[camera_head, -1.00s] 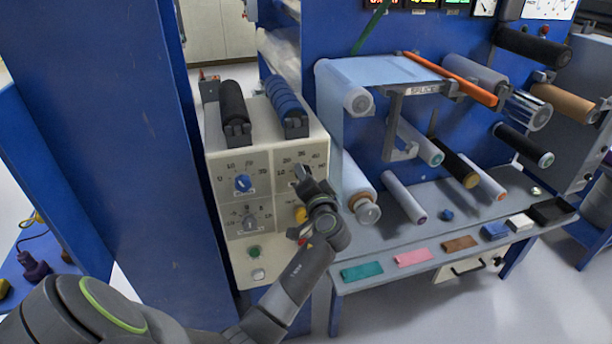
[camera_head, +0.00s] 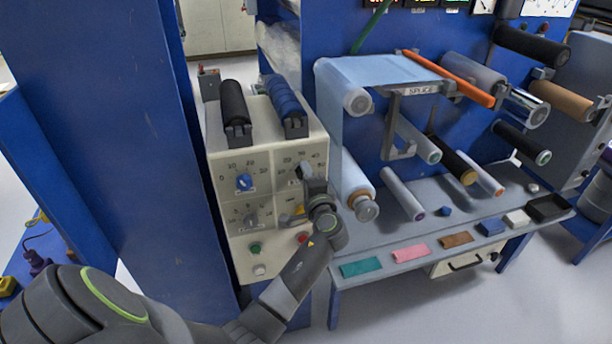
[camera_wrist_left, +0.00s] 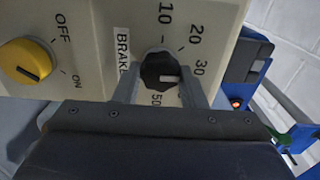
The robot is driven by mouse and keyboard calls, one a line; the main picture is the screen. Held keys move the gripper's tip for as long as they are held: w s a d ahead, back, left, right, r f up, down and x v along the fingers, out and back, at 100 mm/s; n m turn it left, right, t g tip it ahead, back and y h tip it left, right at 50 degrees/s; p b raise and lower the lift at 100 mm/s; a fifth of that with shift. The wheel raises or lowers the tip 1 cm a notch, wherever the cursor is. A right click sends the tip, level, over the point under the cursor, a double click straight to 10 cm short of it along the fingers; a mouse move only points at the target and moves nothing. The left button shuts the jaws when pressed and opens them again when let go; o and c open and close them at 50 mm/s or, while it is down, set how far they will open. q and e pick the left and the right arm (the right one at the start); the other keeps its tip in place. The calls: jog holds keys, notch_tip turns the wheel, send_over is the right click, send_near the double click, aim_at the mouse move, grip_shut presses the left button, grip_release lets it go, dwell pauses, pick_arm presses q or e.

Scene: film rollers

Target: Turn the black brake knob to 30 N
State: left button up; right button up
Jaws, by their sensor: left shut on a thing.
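The black brake knob (camera_wrist_left: 160,70) sits on the cream panel beside the BRAKE label in the left wrist view. Its pale pointer mark faces right, slightly below the 30 numeral; the 40 numeral is hidden by a finger. My left gripper (camera_wrist_left: 160,80) has one finger on each side of the knob and is shut on it. In the head view my left gripper (camera_head: 307,178) is at the upper right dial of the cream control box (camera_head: 285,250), covering most of the knob. My right gripper is not in view.
A yellow OFF/ON knob (camera_wrist_left: 26,62) is left of the brake knob in the wrist view. A film roll (camera_head: 356,183) stands close right of my wrist.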

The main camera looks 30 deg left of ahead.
pick_arm(q)
jog(key=shift+r, duration=0.1)
jog(key=o, duration=1)
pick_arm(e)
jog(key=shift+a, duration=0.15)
